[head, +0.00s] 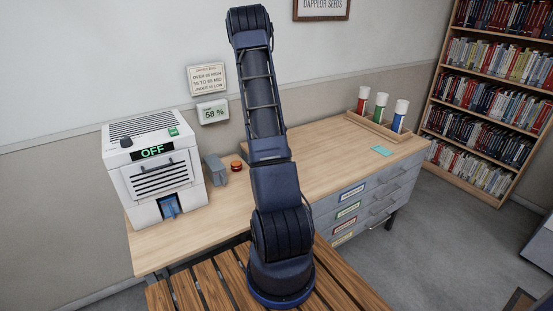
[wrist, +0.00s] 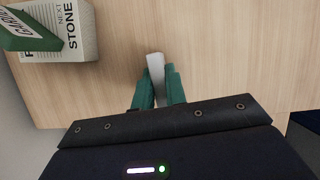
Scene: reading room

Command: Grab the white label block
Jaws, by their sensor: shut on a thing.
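The white label block (wrist: 154,63) is a small pale piece between the green fingers of my gripper (wrist: 157,77) in the wrist view. My gripper is shut on it. The block's far end sticks out past the fingertips, and its near part is hidden between them. A pale wooden surface lies behind it; I cannot tell whether the block touches that surface. In the head view my arm rises upright through the middle, and neither my gripper nor the block can be made out there.
Lettered books (wrist: 68,32) lie at upper left in the wrist view. In the head view, a white machine (head: 155,165) reading OFF stands on the desk (head: 225,215). A tray (head: 372,123) with red, green and blue tubes sits at right. A bookcase (head: 497,65) stands far right.

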